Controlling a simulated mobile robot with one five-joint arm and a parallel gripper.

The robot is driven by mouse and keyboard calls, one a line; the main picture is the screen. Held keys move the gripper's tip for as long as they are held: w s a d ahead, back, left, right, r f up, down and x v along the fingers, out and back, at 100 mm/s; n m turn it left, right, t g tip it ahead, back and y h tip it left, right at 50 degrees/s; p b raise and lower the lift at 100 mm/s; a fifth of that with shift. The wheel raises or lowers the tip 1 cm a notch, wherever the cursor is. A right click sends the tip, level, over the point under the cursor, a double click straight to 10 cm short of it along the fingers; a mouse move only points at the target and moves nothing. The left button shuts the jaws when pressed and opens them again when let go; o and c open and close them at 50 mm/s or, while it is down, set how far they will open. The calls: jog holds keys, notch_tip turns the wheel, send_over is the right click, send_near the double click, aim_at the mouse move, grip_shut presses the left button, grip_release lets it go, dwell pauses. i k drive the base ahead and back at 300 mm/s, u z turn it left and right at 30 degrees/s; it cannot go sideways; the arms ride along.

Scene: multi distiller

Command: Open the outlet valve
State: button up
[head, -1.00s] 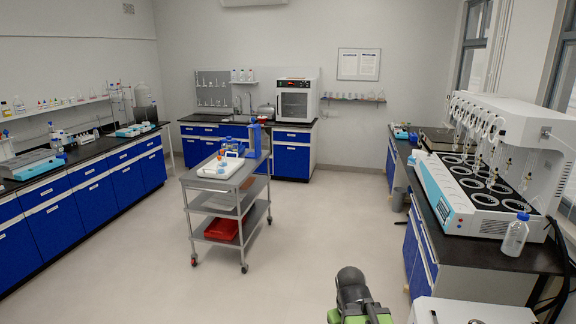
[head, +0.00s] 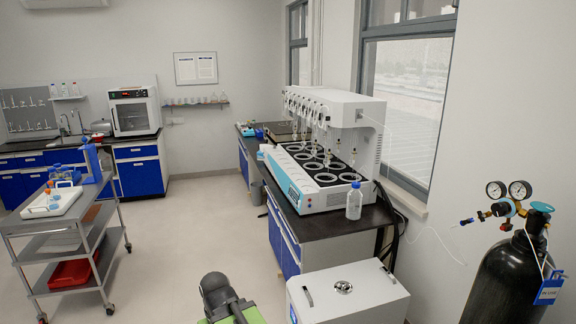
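A black gas cylinder (head: 503,280) stands at the right in the head view, with a teal handwheel (head: 541,207) on top. A regulator (head: 505,208) with two round gauges (head: 508,189) is fitted to its left side. A thin outlet fitting with a small blue part (head: 483,215) points left from the regulator. Which part is the outlet valve, and whether it is open, is too small to tell. A dark, rounded part of my arm shows at the bottom centre, well left of the cylinder. My gripper's fingers are not visible.
A white cabinet (head: 345,298) stands low in front, left of the cylinder. The multi distiller (head: 335,165) and a clear bottle (head: 354,203) are on a black-topped bench (head: 335,222). A steel trolley (head: 72,248) is at left. The floor between trolley and bench is clear.

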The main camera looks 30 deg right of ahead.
aim_at(481, 216)
jog(key=z, duration=4.7)
jog(key=i, duration=0.1)
jog(key=u, duration=2.9)
